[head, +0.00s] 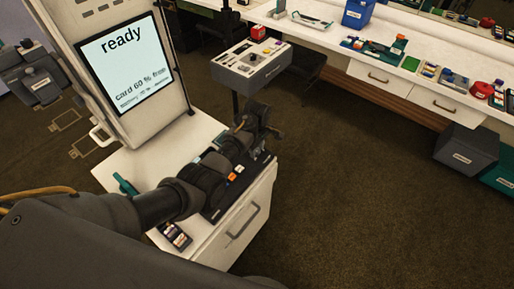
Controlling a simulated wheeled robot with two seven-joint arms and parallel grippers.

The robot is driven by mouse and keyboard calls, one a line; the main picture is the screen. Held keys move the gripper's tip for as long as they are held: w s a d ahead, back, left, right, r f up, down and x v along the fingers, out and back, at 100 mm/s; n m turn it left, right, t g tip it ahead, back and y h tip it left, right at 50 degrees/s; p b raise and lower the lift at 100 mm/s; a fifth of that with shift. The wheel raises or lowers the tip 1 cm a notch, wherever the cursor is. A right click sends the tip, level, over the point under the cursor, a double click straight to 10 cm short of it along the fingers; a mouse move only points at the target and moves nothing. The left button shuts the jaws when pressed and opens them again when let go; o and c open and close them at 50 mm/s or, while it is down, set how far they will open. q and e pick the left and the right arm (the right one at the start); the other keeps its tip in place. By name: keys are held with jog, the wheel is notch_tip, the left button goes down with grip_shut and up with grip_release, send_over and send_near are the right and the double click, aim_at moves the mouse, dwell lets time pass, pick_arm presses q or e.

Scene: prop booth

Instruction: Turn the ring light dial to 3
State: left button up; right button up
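I cannot make out which control is the ring light dial, and no numbers are readable. A grey control box (251,69) on a dark post has several small knobs and switches on its sloped top. My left arm reaches in from the lower left over a white cabinet. My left gripper (268,128) is at the arm's far end, just below the control box in the picture and apparently apart from it. Its fingers are dark and small, so I cannot tell whether they are open. My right gripper is not in view.
A booth screen (126,62) reads "ready". A long white counter (400,75) holds tools and boxes.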

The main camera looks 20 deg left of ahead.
pick_arm(q)
jog(key=c, duration=0.7)
